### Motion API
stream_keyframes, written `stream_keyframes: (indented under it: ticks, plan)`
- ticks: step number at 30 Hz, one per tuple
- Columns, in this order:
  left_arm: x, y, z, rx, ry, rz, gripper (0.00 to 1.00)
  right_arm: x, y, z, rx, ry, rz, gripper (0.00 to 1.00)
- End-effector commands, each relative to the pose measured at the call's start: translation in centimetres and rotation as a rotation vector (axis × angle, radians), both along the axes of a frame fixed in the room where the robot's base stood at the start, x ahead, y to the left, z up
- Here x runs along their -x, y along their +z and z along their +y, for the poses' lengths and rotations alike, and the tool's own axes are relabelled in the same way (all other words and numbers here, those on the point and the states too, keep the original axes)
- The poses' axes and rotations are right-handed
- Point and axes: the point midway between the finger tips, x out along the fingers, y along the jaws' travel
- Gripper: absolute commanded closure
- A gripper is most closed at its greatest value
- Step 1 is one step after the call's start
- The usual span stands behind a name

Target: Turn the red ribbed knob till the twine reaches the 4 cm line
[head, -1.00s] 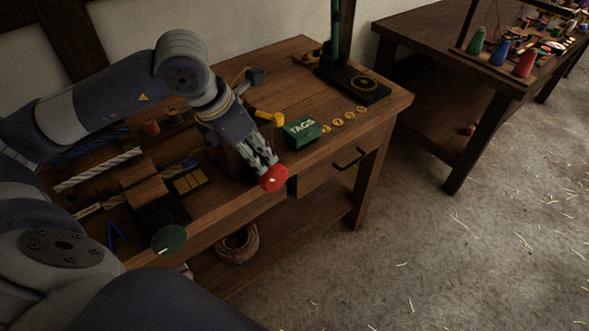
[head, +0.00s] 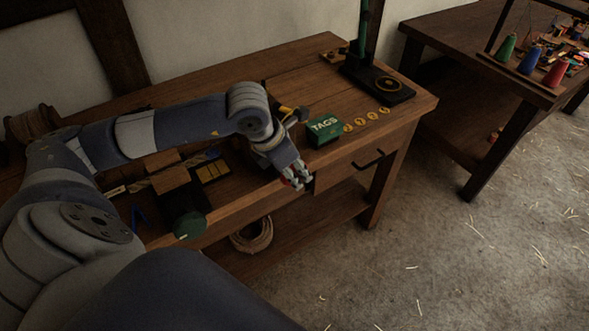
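The red ribbed knob (head: 286,183) is at the front edge of the wooden bench. Only bits of its red show, because my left gripper (head: 298,184) covers most of it. The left fingers are at the knob, pointing down and toward the front. I cannot tell whether they are closed on it or just around it. The twine and the 4 cm line cannot be made out; my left arm lies across that part of the bench. My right gripper is not in view.
A green TAGS box (head: 325,130) and several round yellow tags lie right of the gripper. A dark green round knob (head: 189,225) sits at the front left. A coil of rope (head: 251,235) lies on the lower shelf. The floor at right is open.

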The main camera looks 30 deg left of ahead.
Motion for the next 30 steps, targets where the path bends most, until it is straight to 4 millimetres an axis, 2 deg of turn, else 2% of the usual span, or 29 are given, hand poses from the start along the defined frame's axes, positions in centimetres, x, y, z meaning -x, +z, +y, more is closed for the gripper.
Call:
stream_keyframes:
  ticks: [3, 5, 7, 8, 20, 30]
  plan:
    - [0.0, 0.0, 0.0, 0.000, 0.000, 0.000, 0.72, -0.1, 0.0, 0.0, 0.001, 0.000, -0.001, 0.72]
    - [0.0, 0.0, 0.0, 0.001, 0.000, 0.000, 0.83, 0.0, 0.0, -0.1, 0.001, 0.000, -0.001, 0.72]
    - [0.0, 0.0, 0.0, 0.000, 0.000, 0.001, 0.99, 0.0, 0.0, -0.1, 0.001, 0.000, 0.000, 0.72]
    - [0.0, 0.0, 0.0, 0.000, 0.000, 0.001, 1.00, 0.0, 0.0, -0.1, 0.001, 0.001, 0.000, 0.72]
    - [-0.1, 0.2, -0.1, -0.015, -0.002, 0.042, 1.00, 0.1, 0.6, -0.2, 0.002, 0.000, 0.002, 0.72]
    - [-0.4, 0.5, -0.3, -0.105, -0.002, 0.259, 1.00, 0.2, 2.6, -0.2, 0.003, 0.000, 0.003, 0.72]
